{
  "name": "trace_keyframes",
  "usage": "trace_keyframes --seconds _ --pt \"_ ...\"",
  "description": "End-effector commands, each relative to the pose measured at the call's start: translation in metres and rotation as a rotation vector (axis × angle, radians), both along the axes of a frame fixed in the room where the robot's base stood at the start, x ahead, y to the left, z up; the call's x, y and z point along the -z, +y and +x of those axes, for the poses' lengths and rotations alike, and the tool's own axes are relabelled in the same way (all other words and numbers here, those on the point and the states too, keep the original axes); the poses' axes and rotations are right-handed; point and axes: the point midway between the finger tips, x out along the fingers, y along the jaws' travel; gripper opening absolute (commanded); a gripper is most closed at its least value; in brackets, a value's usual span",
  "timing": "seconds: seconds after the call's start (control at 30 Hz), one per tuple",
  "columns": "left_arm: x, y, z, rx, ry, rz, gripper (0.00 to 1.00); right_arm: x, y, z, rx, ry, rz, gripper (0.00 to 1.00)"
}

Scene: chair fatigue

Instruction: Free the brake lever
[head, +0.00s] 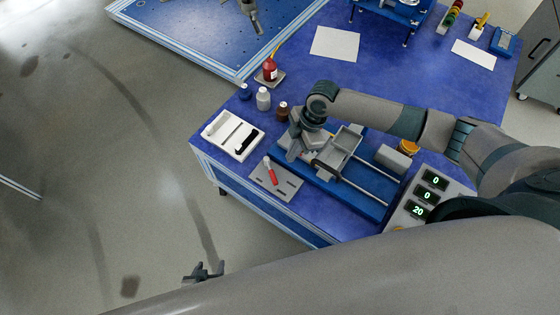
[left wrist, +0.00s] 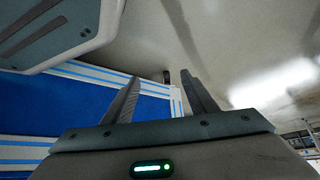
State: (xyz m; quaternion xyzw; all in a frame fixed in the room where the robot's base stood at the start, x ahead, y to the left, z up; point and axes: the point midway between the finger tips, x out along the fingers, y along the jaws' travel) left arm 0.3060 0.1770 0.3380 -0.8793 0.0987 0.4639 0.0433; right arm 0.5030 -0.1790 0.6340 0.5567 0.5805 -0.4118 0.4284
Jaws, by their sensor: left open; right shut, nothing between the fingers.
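A red-handled piece (head: 270,172), perhaps the brake lever or a tool, is on a grey slotted plate (head: 287,190) at the table's front left corner. A blue fixture (head: 352,205) with two rails and a grey carriage (head: 340,148) stands beside it. My right gripper (head: 293,154) is shut and empty over the fixture's left end, hiding part of it; I cannot tell whether it touches anything. My left gripper (head: 205,271) is open and empty, off the table's front left. In the left wrist view its fingers (left wrist: 161,82) are spread apart.
A display box (head: 422,205) stands at right.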

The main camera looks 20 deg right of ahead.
Motion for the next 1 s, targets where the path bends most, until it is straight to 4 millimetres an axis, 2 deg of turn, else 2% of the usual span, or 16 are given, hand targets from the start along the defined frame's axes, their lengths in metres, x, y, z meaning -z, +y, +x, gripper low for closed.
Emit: trace_keyframes --seconds 0.23,0.47,0.7,1.0 --pt "0.011 0.001 -0.03 0.0 0.041 0.003 0.53 0.0 0.0 0.0 0.0 0.0 0.0 0.0" --pt "0.009 0.001 -0.024 0.0 0.033 0.002 0.53 0.006 0.003 -0.001 -0.001 0.002 0.001 0.0" --pt "0.001 -0.001 -0.01 0.001 0.002 -0.003 0.53 0.031 0.011 -0.002 0.0 0.003 0.0 0.0" --pt "0.0 -0.003 -0.013 0.004 -0.01 -0.008 0.53 0.074 0.024 -0.002 0.0 0.002 0.0 0.0"
